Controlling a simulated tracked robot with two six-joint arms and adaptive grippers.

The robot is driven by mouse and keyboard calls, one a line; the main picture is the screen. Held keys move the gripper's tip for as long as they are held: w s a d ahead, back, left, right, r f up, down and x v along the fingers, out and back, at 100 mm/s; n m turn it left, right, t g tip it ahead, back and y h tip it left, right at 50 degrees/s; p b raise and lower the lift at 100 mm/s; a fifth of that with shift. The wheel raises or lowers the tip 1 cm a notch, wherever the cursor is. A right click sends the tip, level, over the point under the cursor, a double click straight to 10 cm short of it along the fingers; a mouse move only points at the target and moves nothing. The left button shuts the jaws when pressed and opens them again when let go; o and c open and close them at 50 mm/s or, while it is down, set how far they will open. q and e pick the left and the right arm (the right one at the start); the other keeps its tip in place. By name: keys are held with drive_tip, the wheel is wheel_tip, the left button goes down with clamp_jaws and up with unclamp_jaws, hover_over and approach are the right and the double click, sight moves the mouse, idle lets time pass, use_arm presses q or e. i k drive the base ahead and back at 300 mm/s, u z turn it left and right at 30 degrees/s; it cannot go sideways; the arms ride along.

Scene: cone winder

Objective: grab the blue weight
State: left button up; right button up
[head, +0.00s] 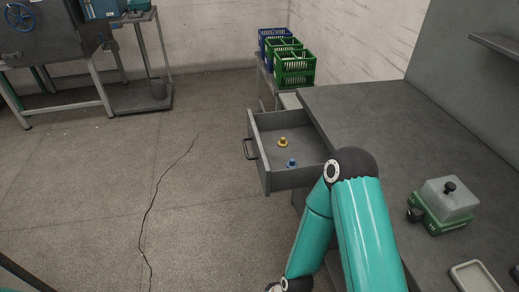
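The blue weight (291,163) is small and has a knob on top. It stands in the open drawer (262,152) of the grey workbench, near the drawer's front-right side. A yellow weight (283,142) stands just behind it in the same drawer. One of my teal arms rises from the bottom of the head view, with its elbow close to the drawer's right end. Its forearm bends down to the lower edge, where a dark wrist joint shows. Neither gripper is in the picture, and nothing touches the blue weight.
The workbench top (385,120) is mostly clear. A green device with a clear cover (447,203) and a pale tray (474,277) stand on it at right. Green crates (294,66) and a blue crate (270,40) stand behind. The floor left of the drawer is free.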

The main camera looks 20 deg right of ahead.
sight(291, 164)
drive_tip(key=z, duration=0.1)
drive_tip(key=i, duration=0.9)
drive_tip(key=z, duration=0.5)
